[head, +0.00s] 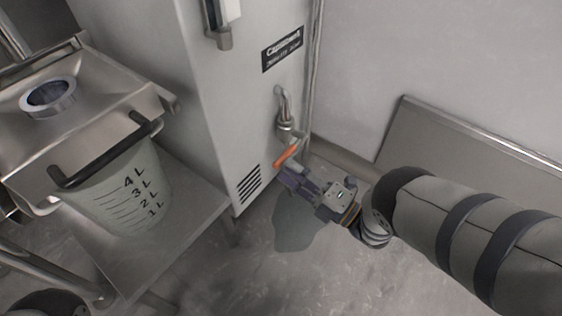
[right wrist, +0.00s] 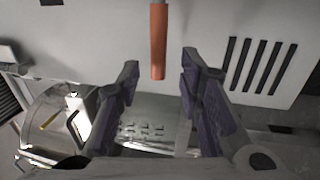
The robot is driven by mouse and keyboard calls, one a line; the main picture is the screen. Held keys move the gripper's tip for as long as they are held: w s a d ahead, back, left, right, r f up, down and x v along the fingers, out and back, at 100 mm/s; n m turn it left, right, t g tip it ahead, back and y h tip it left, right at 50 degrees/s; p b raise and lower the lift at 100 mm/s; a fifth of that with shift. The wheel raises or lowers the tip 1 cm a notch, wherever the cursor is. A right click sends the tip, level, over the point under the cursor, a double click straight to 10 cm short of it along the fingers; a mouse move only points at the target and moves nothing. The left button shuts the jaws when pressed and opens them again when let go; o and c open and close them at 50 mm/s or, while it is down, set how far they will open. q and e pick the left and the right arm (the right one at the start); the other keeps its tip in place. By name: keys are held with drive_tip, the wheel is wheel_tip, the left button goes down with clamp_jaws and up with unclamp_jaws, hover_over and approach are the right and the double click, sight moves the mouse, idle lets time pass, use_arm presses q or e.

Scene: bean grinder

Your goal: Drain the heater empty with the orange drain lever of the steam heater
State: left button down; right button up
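The steam heater (head: 215,110) is a tall pale cabinet with a dark label and a vent low on its front. A metal drain pipe (head: 284,112) comes out of its front. The orange drain lever (head: 287,154) sits at the pipe's lower end. In the right wrist view the lever (right wrist: 158,42) points down, its lower end between my fingertips in the picture. My right gripper (head: 287,180) is open and empty, just below the lever. The right wrist view also shows its two fingers (right wrist: 160,72) spread apart. I cannot tell whether either touches the lever. My left gripper is not in view.
A translucent measuring container (head: 122,190) with litre marks and dark handles stands on a metal shelf (head: 190,218) at the left. A metal unit with a round opening (head: 48,97) is behind it. A dark wet-looking patch (head: 295,225) lies on the floor below my right gripper.

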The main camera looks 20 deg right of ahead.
drive_tip(key=v, duration=0.8)
drive_tip(key=shift+w, duration=0.1)
idle(0.8)
